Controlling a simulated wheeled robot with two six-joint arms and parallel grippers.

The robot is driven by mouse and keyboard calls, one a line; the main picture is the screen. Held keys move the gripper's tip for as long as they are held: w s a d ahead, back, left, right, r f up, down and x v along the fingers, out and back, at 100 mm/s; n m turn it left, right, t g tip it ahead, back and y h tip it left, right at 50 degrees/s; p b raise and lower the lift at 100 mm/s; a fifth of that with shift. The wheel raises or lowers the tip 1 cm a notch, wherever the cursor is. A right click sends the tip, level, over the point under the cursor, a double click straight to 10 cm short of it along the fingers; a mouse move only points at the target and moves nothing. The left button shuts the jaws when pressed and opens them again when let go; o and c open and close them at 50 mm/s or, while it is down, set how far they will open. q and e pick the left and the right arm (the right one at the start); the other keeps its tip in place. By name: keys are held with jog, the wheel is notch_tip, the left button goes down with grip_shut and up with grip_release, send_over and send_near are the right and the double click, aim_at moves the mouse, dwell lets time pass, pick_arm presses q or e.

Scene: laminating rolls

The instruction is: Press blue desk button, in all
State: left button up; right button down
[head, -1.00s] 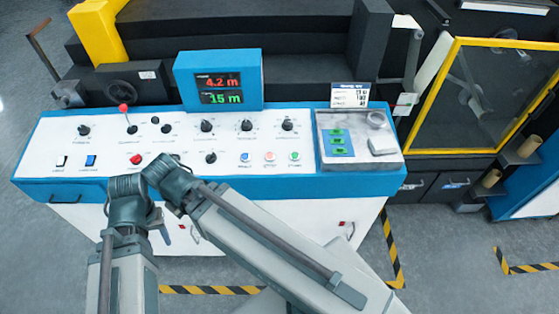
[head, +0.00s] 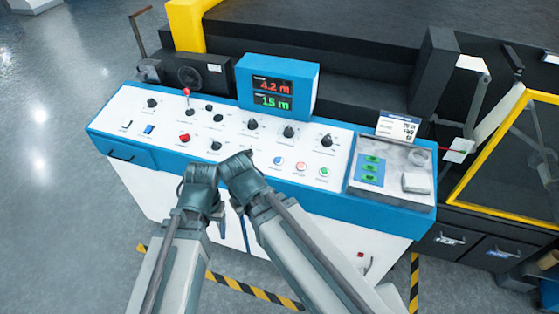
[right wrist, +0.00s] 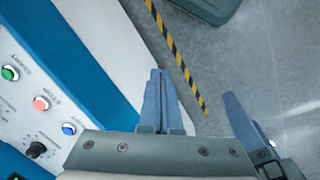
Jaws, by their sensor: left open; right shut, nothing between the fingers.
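The blue button (head: 278,161) is the leftmost of a row of three lit buttons on the white control desk (head: 100,118). It shows uncovered, with nothing touching it, and also in the right wrist view (right wrist: 68,128). My left gripper (head: 222,222) is low in front of the desk, mostly hidden by its wrist. It is open and empty. My right gripper (right wrist: 160,100) is shut and empty, its fingers together beside the desk's front edge, to the right of the blue button in the wrist view. In the head view my right wrist covers it.
A red button (head: 301,166) and a green button (head: 324,172) sit beside the blue one. Several black knobs, a red mushroom button (head: 184,138), a blue rocker switch (head: 149,129) and a display (head: 278,85) are also on the desk. My two wrists are close together.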

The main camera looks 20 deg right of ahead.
jog(key=w+d+r+n+t+h+b, duration=0.15)
jog(key=w+d+n+t+h, duration=0.4)
jog(key=w, duration=0.85)
notch_tip(320, 180, up, 6)
jog(key=n+t+h, duration=0.1)
jog(key=n+h, duration=0.1)
jog(key=n, duration=0.4)
send_over(278, 160)
jog(key=s+a, duration=0.2)
jog(key=shift+a+f+m, duration=0.1)
jog(key=shift+a+m, duration=0.05)
jog(key=shift+m, duration=0.1)
jog(key=shift+f+b, duration=0.15)
jog(key=shift+b, duration=0.2)
jog(key=f+b, duration=0.2)
jog(key=f, duration=0.1)
jog(key=f+b, duration=0.2)
jog(key=b, duration=0.1)
jog(key=w+f+b, duration=0.1)
jog(key=f+b, duration=0.2)
jog(key=shift+w+d+f, duration=0.1)
jog(key=shift+d+f, duration=0.2)
jog(key=shift+d, duration=0.1)
jog(key=shift+f+b, duration=0.1)
jog(key=shift+b, duration=0.3)
jog(key=shift+f, duration=0.3)
